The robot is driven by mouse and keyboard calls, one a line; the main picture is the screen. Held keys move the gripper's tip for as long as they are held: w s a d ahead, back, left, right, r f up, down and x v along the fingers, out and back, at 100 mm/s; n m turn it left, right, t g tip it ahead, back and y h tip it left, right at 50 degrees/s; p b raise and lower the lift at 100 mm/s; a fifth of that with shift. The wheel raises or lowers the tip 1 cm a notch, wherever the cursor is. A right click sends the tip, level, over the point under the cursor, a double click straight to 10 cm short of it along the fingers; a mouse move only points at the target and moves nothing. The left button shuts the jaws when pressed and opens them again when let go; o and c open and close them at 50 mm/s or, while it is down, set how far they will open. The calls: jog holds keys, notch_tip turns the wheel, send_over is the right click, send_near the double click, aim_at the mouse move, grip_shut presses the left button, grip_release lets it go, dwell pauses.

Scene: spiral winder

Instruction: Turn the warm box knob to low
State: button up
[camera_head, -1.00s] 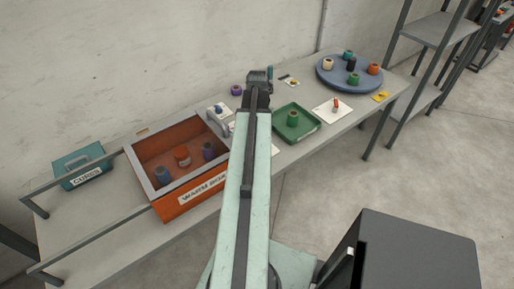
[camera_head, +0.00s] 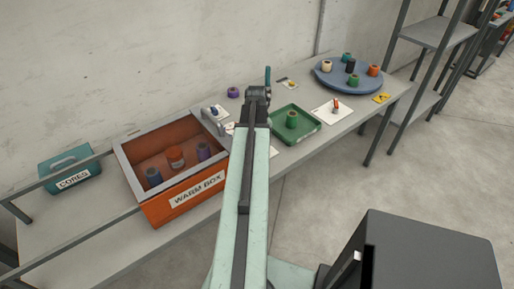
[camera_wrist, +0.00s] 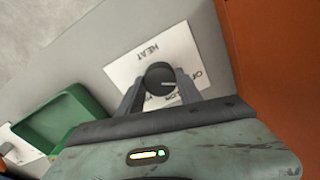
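The warm box knob (camera_wrist: 158,74) is a dark round dial with a short pale pointer mark near its lower right. It sits on a white card (camera_wrist: 124,72) that reads HEAT, upside down in the wrist view. Smaller lettering to the knob's right is partly covered by a finger. My gripper (camera_wrist: 160,80) has one finger on each side of the knob, close against it; whether they press on it cannot be told. In the head view my arm hides the knob and fingers. The orange warm box (camera_head: 186,199) stands left of my arm.
A green tray (camera_head: 313,124) with a green spool lies right of my arm. The warm box wall (camera_wrist: 262,50) is close on the right in the wrist view. A blue round tray (camera_head: 335,83) with several spools and a teal cores box (camera_head: 70,172) stand farther off.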

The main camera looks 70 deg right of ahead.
jog(key=c, duration=0.6)
jog(key=shift+c, duration=0.2)
jog(key=m, duration=0.5)
jog(key=shift+m, duration=0.3)
jog(key=m, duration=0.6)
jog(key=o, duration=1.4)
jog(key=shift+c, duration=0.2)
